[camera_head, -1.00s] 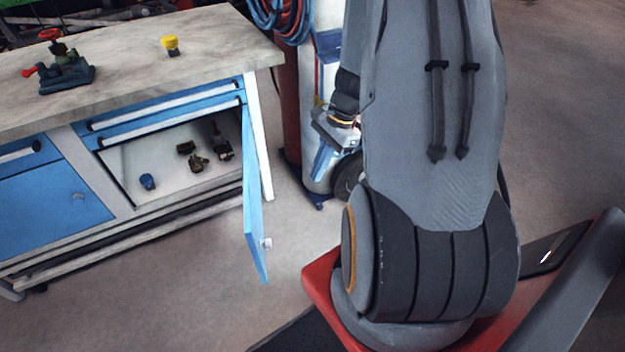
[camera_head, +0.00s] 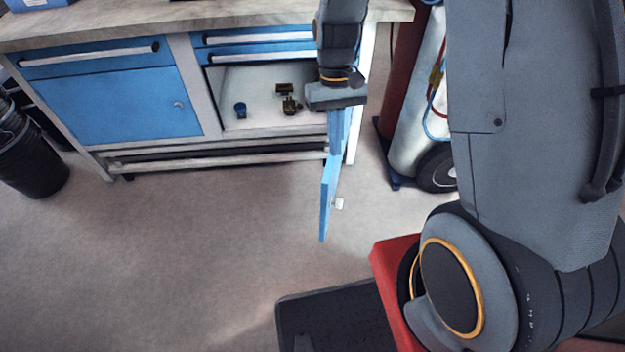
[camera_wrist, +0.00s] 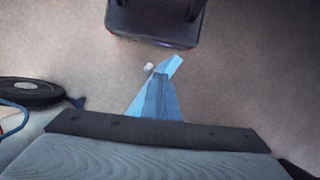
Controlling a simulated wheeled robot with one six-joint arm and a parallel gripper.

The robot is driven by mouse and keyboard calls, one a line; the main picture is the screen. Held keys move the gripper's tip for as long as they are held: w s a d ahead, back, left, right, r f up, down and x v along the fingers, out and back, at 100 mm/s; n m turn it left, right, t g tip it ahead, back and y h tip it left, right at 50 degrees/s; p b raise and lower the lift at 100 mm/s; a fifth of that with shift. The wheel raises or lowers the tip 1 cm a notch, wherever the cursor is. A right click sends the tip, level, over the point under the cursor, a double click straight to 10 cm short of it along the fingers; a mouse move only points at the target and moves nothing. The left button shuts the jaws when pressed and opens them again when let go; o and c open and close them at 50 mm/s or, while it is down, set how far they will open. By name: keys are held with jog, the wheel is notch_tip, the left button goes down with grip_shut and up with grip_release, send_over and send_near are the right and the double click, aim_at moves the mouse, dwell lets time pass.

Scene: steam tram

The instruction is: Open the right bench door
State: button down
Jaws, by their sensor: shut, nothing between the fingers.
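The right bench door (camera_head: 327,200) is a blue panel that stands swung wide open, edge-on to the head view, with a small pale latch (camera_head: 339,204) on its right face. The open compartment (camera_head: 262,82) shows to its left. My gripper (camera_head: 336,150) is shut and empty, pointing down over the door's upper part. In the head view it hides part of the door and the hinge side; contact cannot be told. In the wrist view the blue shut fingers (camera_wrist: 157,80) lie in front of the door (camera_wrist: 174,65), with the latch (camera_wrist: 149,67) beside them.
The blue workbench (camera_head: 190,92) has a closed left door (camera_head: 120,108) and drawers above. A blue fitting (camera_head: 240,110) and dark fittings (camera_head: 290,106) lie in the compartment. A gas cylinder cart (camera_head: 410,120) stands at right, a black bin (camera_head: 30,155) at left. The floor before the bench is clear.

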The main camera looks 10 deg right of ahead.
jog(key=w+a+n+t+h+b, duration=0.15)
jog(key=a+n+h+b, duration=0.25)
jog(key=a+n, duration=0.85)
jog(key=s+d+f, duration=0.3)
jog(key=d+f, duration=0.3)
jog(key=f, duration=0.3)
jog(key=shift+s+d+f+p, duration=0.15)
jog(key=shift+d+f+p, duration=0.15)
jog(key=shift+d+f, duration=0.1)
